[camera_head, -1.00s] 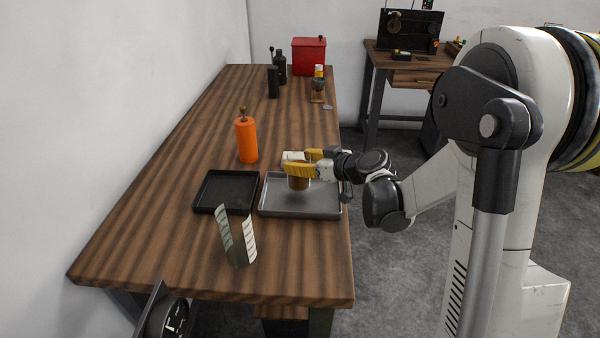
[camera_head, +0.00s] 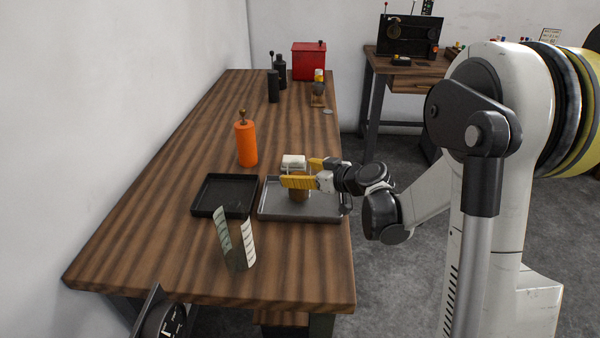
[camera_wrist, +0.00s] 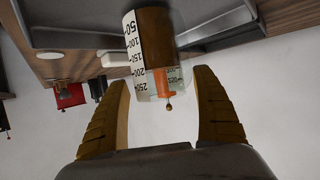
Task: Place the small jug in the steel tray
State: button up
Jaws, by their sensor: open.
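In the wrist view the jug (camera_wrist: 155,35) is clear, has a printed scale and looks upside down in the picture. The grey tray (camera_wrist: 85,38) lies behind its base there. My gripper (camera_head: 308,173) is open, with one yellow finger on each side of the jug. In the wrist view a gap shows between the jug and each fingertip. The near finger hides part of the jug in the head view, and its base contact is hard to see.
A black tray (camera_head: 225,195) adjoins the steel tray on the left. A larger clear piece with scales (camera_head: 237,242) stands in front. An orange bottle (camera_head: 246,145) stands behind. Dark bottles (camera_head: 280,73) and a red box (camera_head: 308,62) are at the far end.

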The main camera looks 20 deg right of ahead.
jog(key=p+v, duration=0.3)
jog(key=v, duration=0.9)
jog(key=s+a+r+m+g+h, duration=0.2)
jog(key=s+m+h, duration=0.1)
jog(key=s, duration=0.7)
jog(key=s+a+r+m+g+h, duration=0.2)
jog(key=s+m+h, duration=0.1)
jog(key=s, duration=0.8)
jog(key=shift+s+a+g+h, duration=0.3)
jog(key=shift+s+a+h, duration=0.05)
jog(key=shift+a+h, duration=0.05)
